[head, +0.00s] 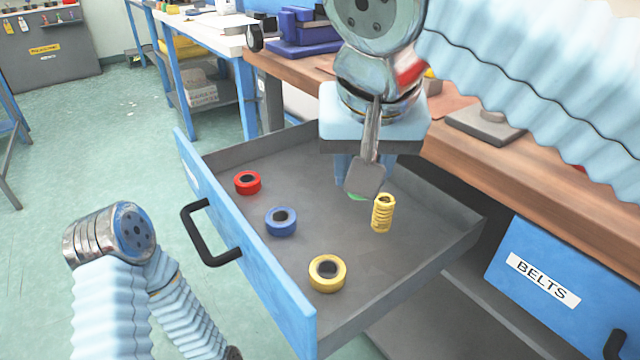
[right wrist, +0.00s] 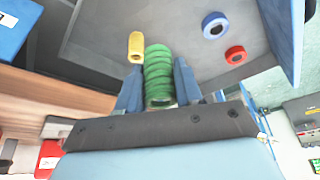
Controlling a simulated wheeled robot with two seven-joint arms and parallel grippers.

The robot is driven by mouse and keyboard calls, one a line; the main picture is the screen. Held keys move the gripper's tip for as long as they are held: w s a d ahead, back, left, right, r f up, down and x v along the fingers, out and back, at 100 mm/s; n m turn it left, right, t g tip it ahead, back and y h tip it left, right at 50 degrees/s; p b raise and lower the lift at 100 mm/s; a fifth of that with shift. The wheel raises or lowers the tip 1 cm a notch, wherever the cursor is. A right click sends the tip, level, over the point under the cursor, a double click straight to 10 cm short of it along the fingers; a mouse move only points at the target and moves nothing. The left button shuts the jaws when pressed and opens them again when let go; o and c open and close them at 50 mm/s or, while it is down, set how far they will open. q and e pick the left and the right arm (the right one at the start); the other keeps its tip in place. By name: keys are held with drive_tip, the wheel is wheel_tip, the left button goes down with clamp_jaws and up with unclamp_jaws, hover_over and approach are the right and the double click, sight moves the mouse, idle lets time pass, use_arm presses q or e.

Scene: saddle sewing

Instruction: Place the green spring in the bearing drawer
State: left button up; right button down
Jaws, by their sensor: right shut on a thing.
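The green spring (right wrist: 158,78) is held between the fingers of my right gripper (right wrist: 157,90), seen in the right wrist view. In the head view my right gripper (head: 357,175) is over the open drawer (head: 330,200), and only a sliver of the green spring (head: 357,197) shows below it. The drawer has a blue front with a black handle and a grey inside. My left arm is at the lower left in the head view, and its gripper is not visible.
Inside the drawer are a red ring (head: 248,182), a blue ring (head: 281,221), a yellow ring (head: 327,273) and an upright yellow spring (head: 383,213) just right of my right gripper. A closed drawer labelled BELTS (head: 545,280) is at the right. The drawer's middle floor has free room.

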drive_tip(key=w+a+f, duration=0.3)
drive_tip(key=w, duration=0.4)
approach(320, 201)
drive_tip(key=shift+w+d+f+b, duration=0.2)
drive_tip(key=shift+w+f+b, duration=0.15)
drive_tip(key=shift+w+f, duration=0.3)
drive_tip(key=shift+w+a+f, duration=0.15)
drive_tip(key=shift+w+f, duration=0.2)
wheel_tip(320, 201, down, 3)
drive_tip(key=shift+w+r+b, duration=0.15)
drive_tip(key=shift+b, duration=0.3)
drive_tip(key=shift+f, duration=0.3)
drive_tip(key=shift+f, duration=0.2)
drive_tip(key=c, duration=0.7)
unclamp_jaws()
drive_tip(key=shift+c, duration=0.2)
